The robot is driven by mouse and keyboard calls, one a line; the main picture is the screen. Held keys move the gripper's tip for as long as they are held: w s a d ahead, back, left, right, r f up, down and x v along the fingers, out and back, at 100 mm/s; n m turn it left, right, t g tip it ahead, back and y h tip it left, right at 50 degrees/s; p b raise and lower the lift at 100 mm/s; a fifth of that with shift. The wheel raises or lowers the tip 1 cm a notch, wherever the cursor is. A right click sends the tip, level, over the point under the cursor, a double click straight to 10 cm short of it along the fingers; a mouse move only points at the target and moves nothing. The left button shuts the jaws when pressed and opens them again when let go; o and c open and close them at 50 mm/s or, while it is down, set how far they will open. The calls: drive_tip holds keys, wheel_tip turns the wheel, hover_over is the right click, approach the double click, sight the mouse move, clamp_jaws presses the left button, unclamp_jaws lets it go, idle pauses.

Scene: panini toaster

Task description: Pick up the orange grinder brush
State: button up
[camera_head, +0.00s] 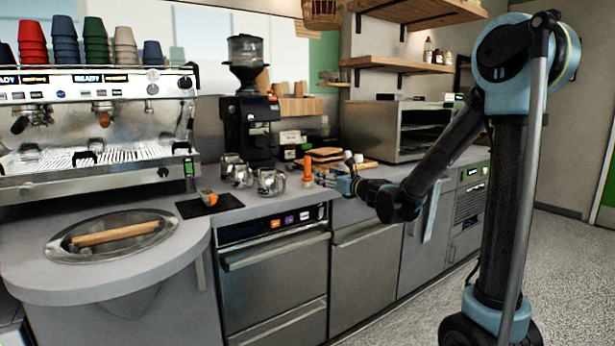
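The orange grinder brush (307,167) stands upright on the grey counter, in front of the wooden board and to the right of the metal pitchers. My gripper (323,178) is low over the counter, just to the right of the brush, with its fingers pointing left toward it. A small gap seems to lie between the fingertips and the brush. The fingers are small and dark here, so their opening is unclear.
Metal pitchers (268,181) stand left of the brush. A coffee grinder (248,125) stands behind them. A wooden board (345,164) lies behind the brush. A toaster oven (395,130) is at the back right. A black mat (226,203) with a small orange-topped item lies front left.

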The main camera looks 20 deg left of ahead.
sight(309, 169)
drive_tip(key=x, duration=0.7)
drive_tip(key=shift+w+a, duration=0.15)
drive_tip(key=shift+a, duration=0.15)
drive_tip(key=shift+x, duration=2.85)
drive_tip(key=shift+w+d, duration=0.15)
drive_tip(key=shift+w, duration=0.05)
drive_tip(key=shift+c, duration=0.5)
clamp_jaws()
